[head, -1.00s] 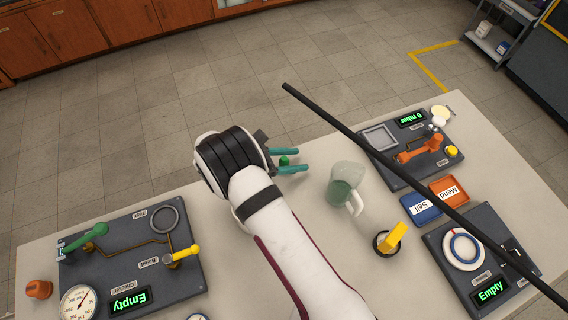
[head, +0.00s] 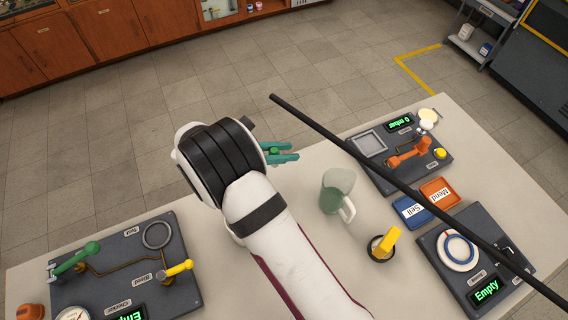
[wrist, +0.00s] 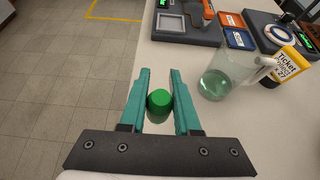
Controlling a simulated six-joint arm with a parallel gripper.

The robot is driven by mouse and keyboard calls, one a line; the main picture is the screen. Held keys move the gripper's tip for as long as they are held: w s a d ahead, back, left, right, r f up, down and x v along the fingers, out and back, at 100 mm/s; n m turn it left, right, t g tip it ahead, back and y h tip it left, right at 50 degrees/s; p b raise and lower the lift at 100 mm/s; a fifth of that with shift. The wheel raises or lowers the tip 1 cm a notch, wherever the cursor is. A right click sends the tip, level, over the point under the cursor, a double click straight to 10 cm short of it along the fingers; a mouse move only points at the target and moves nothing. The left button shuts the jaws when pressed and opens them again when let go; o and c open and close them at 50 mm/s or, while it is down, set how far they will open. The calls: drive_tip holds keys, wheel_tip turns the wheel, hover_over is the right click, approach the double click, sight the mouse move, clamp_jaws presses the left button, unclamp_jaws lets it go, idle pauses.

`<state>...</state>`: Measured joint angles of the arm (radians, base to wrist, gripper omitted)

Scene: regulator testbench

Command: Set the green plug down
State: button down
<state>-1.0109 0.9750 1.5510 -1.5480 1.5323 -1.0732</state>
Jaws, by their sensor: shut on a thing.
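The green plug (wrist: 158,101) is between the two teal fingers of my gripper (wrist: 159,97), which is shut on it. In the wrist view it lies close to the table's edge, and its lower part looks paler. In the head view, my gripper (head: 280,153) is near the table's far edge, left of the clear jug, with only a bit of the green plug (head: 274,150) showing. I cannot tell how high the plug is above the table.
A clear jug (head: 337,190) with greenish liquid stands right of my gripper. A yellow ticket holder (head: 385,242), a blue tray (head: 411,210) and an orange tray (head: 438,193) lie further right. Dark panels stand at both sides. A black rod (head: 400,184) crosses the view.

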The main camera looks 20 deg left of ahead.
drive_tip(key=w+d+r+m+g+h, duration=0.1)
drive_tip(key=w+d, duration=0.3)
drive_tip(key=d, duration=0.5)
drive_tip(key=w+d+r+m+g, duration=0.1)
drive_tip(key=w+d, duration=0.4)
drive_tip(key=d, duration=0.5)
drive_tip(key=w+d+r+m+h, duration=0.15)
drive_tip(key=w+d, duration=0.25)
drive_tip(key=d, duration=0.5)
drive_tip(key=s+d+m+g, duration=0.1)
drive_tip(key=s+d+g, duration=0.15)
drive_tip(key=d, duration=1.25)
drive_tip(key=s+d+m+g, duration=0.15)
drive_tip(key=s+d, duration=0.25)
drive_tip(key=d, duration=1)
hover_over(476, 181)
drive_tip(key=shift+t+h, duration=0.3)
drive_tip(key=shift+h, duration=0.05)
wheel_tip(476, 181, down, 7)
drive_tip(key=shift+s, duration=0.1)
wheel_tip(476, 181, down, 3)
drive_tip(key=shift+f, duration=0.5)
